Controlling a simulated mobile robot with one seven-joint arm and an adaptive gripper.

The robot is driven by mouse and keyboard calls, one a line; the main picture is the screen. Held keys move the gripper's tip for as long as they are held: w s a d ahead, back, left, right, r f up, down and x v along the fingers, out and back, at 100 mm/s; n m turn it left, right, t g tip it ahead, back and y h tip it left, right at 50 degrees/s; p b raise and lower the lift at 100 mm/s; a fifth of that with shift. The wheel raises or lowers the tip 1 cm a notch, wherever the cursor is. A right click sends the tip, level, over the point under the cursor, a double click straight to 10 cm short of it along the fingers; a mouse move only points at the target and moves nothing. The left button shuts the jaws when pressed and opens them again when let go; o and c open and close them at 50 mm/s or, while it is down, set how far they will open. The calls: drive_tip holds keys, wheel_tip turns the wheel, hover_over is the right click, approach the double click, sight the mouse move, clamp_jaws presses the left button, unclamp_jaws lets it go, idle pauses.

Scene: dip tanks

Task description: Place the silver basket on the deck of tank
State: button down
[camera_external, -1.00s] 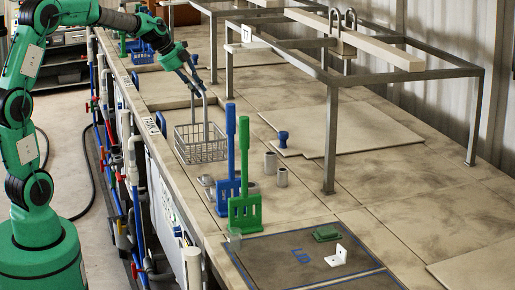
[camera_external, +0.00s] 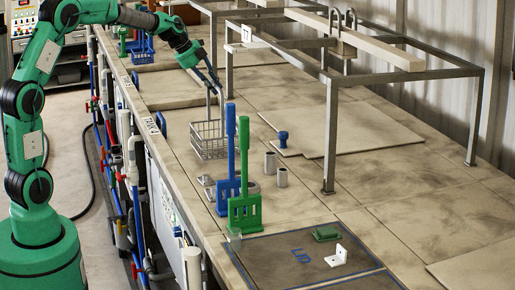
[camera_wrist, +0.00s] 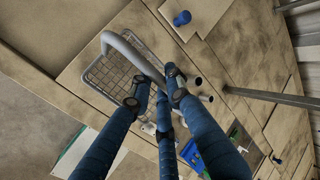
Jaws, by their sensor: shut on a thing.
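The silver wire basket (camera_external: 209,140) hangs by its tall handle below my gripper (camera_external: 211,90), above or at the tank deck (camera_external: 180,178); I cannot tell whether its bottom touches. In the wrist view my gripper (camera_wrist: 158,88) is shut on the basket's handle, and the basket (camera_wrist: 115,78) shows below it as a mesh over the beige deck. The blue-handled paddle (camera_external: 229,160) and green-handled paddle (camera_external: 244,185) stand in front of the basket.
Two small metal cylinders (camera_external: 281,178) stand to the right of the basket. A steel frame (camera_external: 330,140) rises behind. Open deck lies at the right (camera_external: 400,190).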

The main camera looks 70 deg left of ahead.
drive_tip(key=shift+w+r, duration=0.1)
drive_tip(key=shift+w+a, duration=0.2)
drive_tip(key=shift+w, duration=0.15)
drive_tip(key=shift+f, duration=1.95)
drive_tip(key=c, duration=1.7)
unclamp_jaws()
drive_tip(key=shift+s, duration=0.1)
drive_tip(key=shift+o, duration=0.2)
drive_tip(key=v, duration=1.2)
